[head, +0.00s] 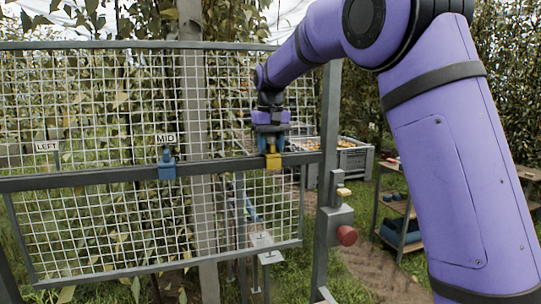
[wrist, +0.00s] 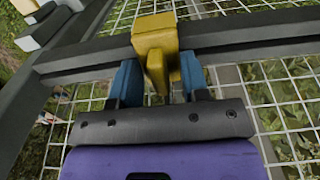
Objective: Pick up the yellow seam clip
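The yellow seam clip (head: 273,161) sits on the dark horizontal rail of the mesh gate, toward its right end. In the wrist view the clip (wrist: 155,38) is on the rail, with a narrower part reaching down between my blue fingers. My gripper (head: 270,138) is right at the clip in the head view. In the wrist view my gripper (wrist: 158,82) is open, one finger on each side of the clip, with small gaps showing beside its narrow part. Where the fingertips meet the rail is partly hidden.
A blue clip (head: 167,164) sits on the rail under the MID sign (head: 166,139); a LEFT sign (head: 46,146) hangs farther left. A gate post (head: 328,200) carries a red knob (head: 346,235). A grey crate (head: 352,158) and a shelf (head: 402,215) stand behind.

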